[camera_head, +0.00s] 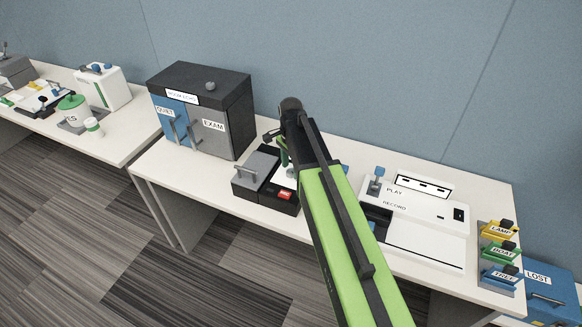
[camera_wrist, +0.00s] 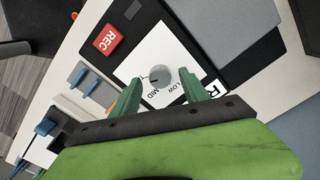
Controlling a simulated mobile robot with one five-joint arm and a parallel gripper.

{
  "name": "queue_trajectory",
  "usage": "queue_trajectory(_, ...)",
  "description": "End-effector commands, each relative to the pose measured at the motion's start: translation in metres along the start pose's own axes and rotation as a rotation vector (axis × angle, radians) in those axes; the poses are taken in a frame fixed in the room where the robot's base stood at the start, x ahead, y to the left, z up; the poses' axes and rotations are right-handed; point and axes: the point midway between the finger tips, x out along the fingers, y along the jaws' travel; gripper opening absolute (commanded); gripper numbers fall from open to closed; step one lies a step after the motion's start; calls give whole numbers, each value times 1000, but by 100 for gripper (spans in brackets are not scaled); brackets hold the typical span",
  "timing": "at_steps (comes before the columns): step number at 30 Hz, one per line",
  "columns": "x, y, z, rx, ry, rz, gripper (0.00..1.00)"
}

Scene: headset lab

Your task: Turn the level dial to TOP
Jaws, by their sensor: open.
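The level dial (camera_wrist: 163,77) is a round grey knob on a white plate (camera_wrist: 133,66) in the wrist view. LOW and MID are printed beside it; I cannot read a TOP label. A thin dark mark shows at the knob's left, but its setting is unclear. My gripper (camera_wrist: 160,80) is open, with one green finger on each side of the knob; I cannot tell whether they touch it. In the head view my gripper (camera_head: 284,152) is over the black recorder (camera_head: 245,188), and my arm hides the dial.
A red REC button (camera_wrist: 109,39) is beside the dial plate; it also shows in the head view (camera_head: 285,195). A black cabinet (camera_head: 228,88) stands left of the recorder. A white PLAY/RECORD unit (camera_head: 430,215) stands right, with coloured labelled blocks (camera_head: 500,252) beyond.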

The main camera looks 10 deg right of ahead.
Motion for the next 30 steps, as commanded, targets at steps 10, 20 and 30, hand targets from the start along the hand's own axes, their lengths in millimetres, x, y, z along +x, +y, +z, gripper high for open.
queue_trajectory(10,-80,0,0,0,0,0,53)
queue_trajectory(20,-152,0,0,1,0,0,53)
queue_trajectory(30,-164,0,0,1,0,0,53)
